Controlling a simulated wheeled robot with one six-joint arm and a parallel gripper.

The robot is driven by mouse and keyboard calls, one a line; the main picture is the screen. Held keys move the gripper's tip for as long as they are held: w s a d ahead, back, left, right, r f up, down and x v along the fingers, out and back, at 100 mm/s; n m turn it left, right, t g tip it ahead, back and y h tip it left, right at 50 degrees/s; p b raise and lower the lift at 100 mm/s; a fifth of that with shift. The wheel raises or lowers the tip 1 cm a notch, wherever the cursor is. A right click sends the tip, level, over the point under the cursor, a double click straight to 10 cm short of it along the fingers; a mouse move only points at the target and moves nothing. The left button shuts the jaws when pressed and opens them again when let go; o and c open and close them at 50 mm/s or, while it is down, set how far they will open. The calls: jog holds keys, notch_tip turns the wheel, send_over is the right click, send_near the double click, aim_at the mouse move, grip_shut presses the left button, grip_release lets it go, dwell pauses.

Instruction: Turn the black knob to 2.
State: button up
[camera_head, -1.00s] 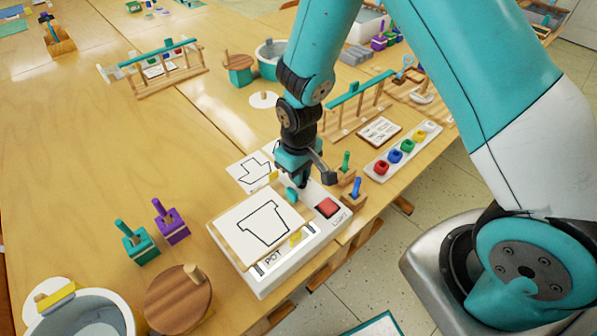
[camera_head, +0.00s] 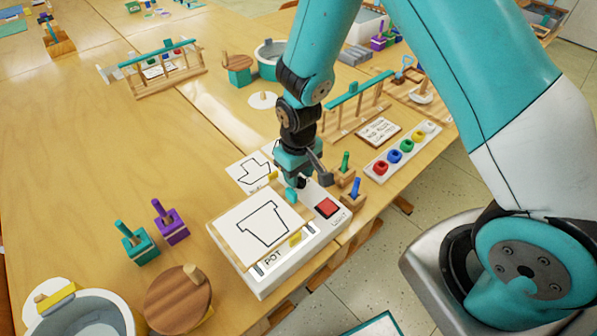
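A white box (camera_head: 312,247) marked POT and LIGHT stands near the table's front edge. On its top lie a panel with a pot outline (camera_head: 262,225) and a red button (camera_head: 327,208). My gripper (camera_head: 301,183) points down over the box's back end, behind the red button and beside a small teal piece (camera_head: 291,195). Its fingertips are small and dark, and I cannot tell whether they are open or touching anything. I cannot make out the black knob or its numbers; the gripper covers that part of the box.
Pegged blocks, one with a green peg (camera_head: 345,162) and one with a blue peg (camera_head: 355,188), stand close right of my gripper. A white tray of coloured rings (camera_head: 432,128) lies beyond. Teal (camera_head: 140,246) and purple (camera_head: 172,226) blocks stand left. The table's left middle is clear.

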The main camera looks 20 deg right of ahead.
notch_tip(320, 180, up, 17)
jog(key=shift+r, duration=0.2)
dwell(0.3)
dwell(0.4)
jog(key=s+a+r+n+y, duration=0.1)
jog(key=s+a+r+y, duration=0.1)
jog(key=s+r, duration=0.3)
jog(key=s+a+r+n+y, duration=0.2)
jog(key=s+r, duration=0.3)
jog(key=s, duration=0.9)
jog(key=shift+s+a, duration=0.2)
